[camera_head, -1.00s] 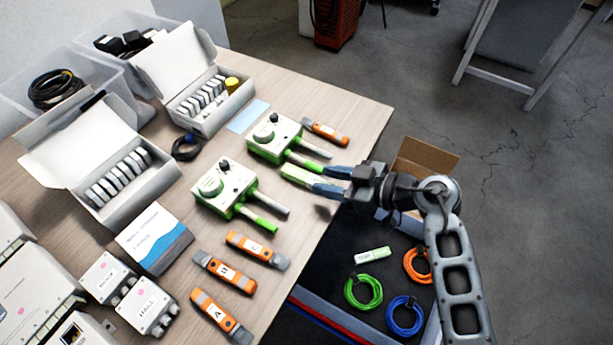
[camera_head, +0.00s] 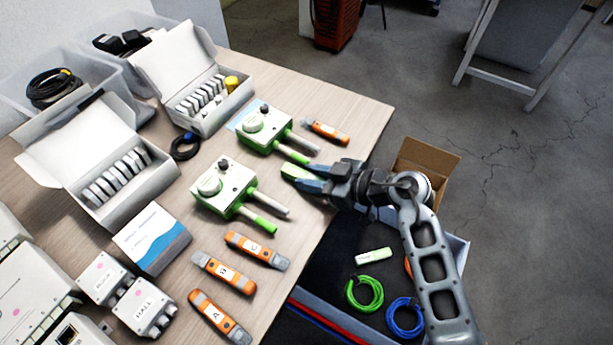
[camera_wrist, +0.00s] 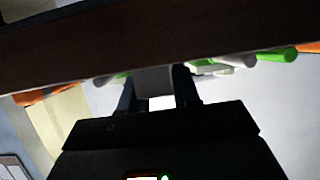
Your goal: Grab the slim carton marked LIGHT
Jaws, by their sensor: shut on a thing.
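A slim green-and-white carton (camera_head: 290,171) is between the fingertips of my gripper (camera_head: 303,175), which is shut on it at the table's right edge. Its lettering cannot be read. In the wrist view, a grey block (camera_wrist: 153,80) shows between my dark fingers. The carton is close to the handles of the upper green-and-white device (camera_head: 263,130); I cannot tell if they touch. A second slim white-and-green carton (camera_head: 373,256) lies in the dark-floored area below the table edge, its print too small to read.
Another green-and-white device (camera_head: 224,188) stands left of my gripper. Orange testers lie nearby, one (camera_head: 326,132) beyond the upper device. Green (camera_head: 364,294) and blue (camera_head: 404,317) cable coils lie below the table edge. An open cardboard box (camera_head: 428,158) stands behind my wrist.

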